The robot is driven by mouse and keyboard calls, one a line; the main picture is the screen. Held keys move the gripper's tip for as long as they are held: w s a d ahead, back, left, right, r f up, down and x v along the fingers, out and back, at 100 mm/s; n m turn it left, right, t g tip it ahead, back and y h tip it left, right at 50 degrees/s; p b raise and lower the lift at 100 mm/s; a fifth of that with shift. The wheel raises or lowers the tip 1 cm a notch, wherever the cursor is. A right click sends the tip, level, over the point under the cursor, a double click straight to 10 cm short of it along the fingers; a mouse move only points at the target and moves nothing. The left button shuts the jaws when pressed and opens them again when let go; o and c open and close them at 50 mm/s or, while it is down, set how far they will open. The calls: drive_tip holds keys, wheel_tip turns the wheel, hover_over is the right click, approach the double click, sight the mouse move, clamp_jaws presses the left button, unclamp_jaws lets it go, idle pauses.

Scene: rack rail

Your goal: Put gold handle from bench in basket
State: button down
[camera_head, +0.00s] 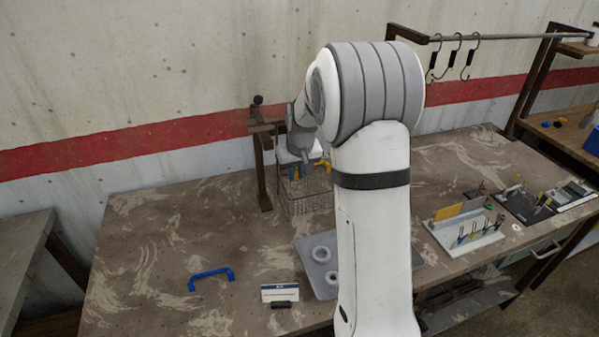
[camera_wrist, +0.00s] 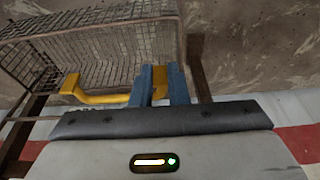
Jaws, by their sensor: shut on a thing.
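The gold handle (camera_wrist: 98,97) is a yellow bar with a bent end, held in my gripper (camera_wrist: 160,88) between its blue fingers. The wire basket (camera_wrist: 95,52) lies just beyond the fingers in the wrist view, and the handle shows against its near side. In the head view, the basket (camera_head: 306,205) stands at the back of the bench (camera_head: 175,235). My gripper (camera_head: 293,172) is at the basket's top, with a bit of gold handle (camera_head: 323,164) beside it. My arm hides part of the basket's right side. I cannot tell whether the handle is inside the rim.
A blue handle (camera_head: 211,278) and a small label stand (camera_head: 280,293) lie on the front of the bench. A grey tray (camera_head: 318,281) is partly behind my arm. A brown post (camera_head: 262,170) rises beside the basket. Tool holders (camera_head: 467,230) stand at right.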

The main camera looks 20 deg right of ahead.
sight(296, 178)
drive_tip(key=b+x, duration=0.2)
drive_tip(key=x, duration=0.1)
drive_tip(key=shift+s, duration=0.1)
drive_tip(key=shift+f+b, duration=3.1)
drive_tip(key=shift+f, duration=1.05)
drive_tip(key=c, duration=1.3)
unclamp_jaws()
drive_tip(key=v, duration=0.8)
drive_tip(key=s+a+r, duration=0.2)
drive_tip(key=s, duration=0.4)
drive_tip(key=s+a+r, duration=0.3)
drive_tip(key=s, duration=0.9)
drive_tip(key=s+a+f, duration=0.1)
drive_tip(key=s, duration=0.5)
drive_tip(key=s+a+f, duration=0.1)
drive_tip(key=s, duration=0.5)
drive_tip(key=shift+a+b, duration=0.25)
drive_tip(key=shift+b, duration=0.05)
